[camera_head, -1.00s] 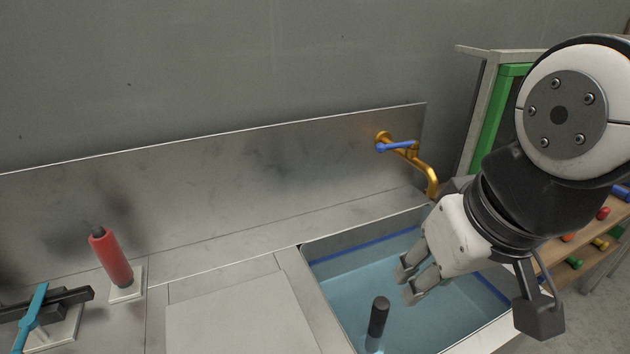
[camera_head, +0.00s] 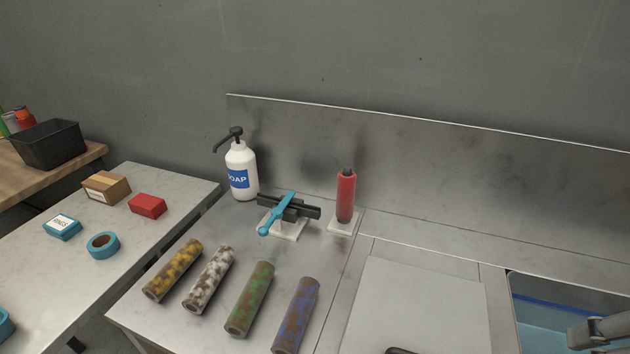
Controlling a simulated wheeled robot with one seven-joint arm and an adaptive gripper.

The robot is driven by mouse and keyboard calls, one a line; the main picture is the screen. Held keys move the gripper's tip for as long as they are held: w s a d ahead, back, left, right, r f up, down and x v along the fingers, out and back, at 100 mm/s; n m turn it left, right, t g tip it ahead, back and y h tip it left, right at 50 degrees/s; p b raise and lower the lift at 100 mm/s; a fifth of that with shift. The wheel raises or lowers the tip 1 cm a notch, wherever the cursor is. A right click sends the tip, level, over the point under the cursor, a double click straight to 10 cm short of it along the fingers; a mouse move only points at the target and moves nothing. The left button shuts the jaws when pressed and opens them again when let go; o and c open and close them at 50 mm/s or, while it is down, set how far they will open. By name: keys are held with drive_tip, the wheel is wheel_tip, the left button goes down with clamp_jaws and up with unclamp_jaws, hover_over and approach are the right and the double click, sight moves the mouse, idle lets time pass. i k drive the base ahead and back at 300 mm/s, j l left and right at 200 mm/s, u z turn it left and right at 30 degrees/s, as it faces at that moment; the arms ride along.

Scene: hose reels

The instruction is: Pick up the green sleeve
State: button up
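The green sleeve (camera_head: 250,298) lies on the metal counter, a short tube mottled with brown patches, third from the left in a slanted row of similar sleeves. It lies between a white-and-brown sleeve (camera_head: 209,279) and a blue-purple and brown sleeve (camera_head: 296,316). A yellow-and-brown sleeve (camera_head: 172,271) is at the row's left end. My gripper (camera_head: 582,340) shows only in part at the lower right edge, over the sink, far right of the green sleeve. Its fingers look apart with nothing between them.
Behind the sleeves stand a soap bottle (camera_head: 241,170), a black fixture with a blue handle (camera_head: 278,212) and a red cylinder on a stand (camera_head: 346,197). A side table (camera_head: 140,235) at left holds boxes and tape. A bare panel (camera_head: 420,305) lies left of the sink (camera_head: 540,310).

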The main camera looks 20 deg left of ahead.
sight(242, 316)
drive_tip(key=u, duration=1.3)
drive_tip(key=z, duration=2.05)
drive_tip(key=u, duration=2.05)
drive_tip(key=i+l+z, duration=0.2)
drive_tip(key=k+l, duration=0.05)
drive_tip(key=k, duration=0.05)
